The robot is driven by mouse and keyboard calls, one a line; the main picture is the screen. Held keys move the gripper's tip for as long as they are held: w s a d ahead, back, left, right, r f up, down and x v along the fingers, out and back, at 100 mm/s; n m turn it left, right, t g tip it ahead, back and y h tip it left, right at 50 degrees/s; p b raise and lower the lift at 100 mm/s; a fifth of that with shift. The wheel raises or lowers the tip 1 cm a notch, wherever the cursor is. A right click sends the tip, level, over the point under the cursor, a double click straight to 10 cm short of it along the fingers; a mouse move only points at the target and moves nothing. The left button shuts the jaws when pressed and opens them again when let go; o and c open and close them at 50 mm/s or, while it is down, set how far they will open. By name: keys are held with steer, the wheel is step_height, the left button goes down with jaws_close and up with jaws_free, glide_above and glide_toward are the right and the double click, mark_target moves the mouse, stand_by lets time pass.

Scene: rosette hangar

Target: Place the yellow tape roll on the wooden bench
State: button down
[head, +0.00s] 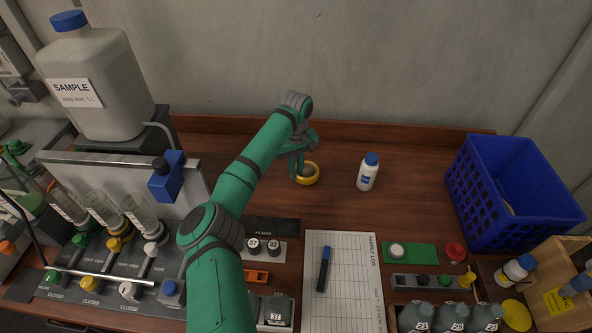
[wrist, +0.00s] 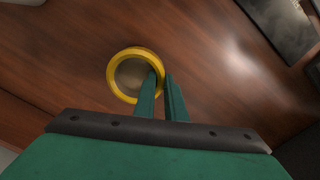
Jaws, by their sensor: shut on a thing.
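The yellow tape roll (head: 309,183) is at the back middle of the wooden bench (head: 335,212). It also shows as a ring in the wrist view (wrist: 113,76). My gripper (head: 297,174) reaches down to the roll's left side in the head view. In the wrist view my gripper (wrist: 162,84) is shut on the roll's rim, with one finger inside the ring and the other outside. The roll lies flat, at or very close to the bench surface; I cannot tell whether it touches.
A white bottle with a blue cap (head: 368,172) stands right of the roll. A blue crate (head: 475,205) is at the right. A sample log sheet (head: 345,275) with a marker (head: 323,270) lies in front. A valve rack (head: 130,175) is left. Bare wood surrounds the roll.

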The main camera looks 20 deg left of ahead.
steer(key=shift+f, duration=0.55)
steer(key=c, duration=1.7)
jaws_free()
steer(key=shift+c, duration=0.2)
step_height(320, 180, up, 11)
steer(key=shift+a+f, duration=0.1)
steer(key=shift+f, duration=0.05)
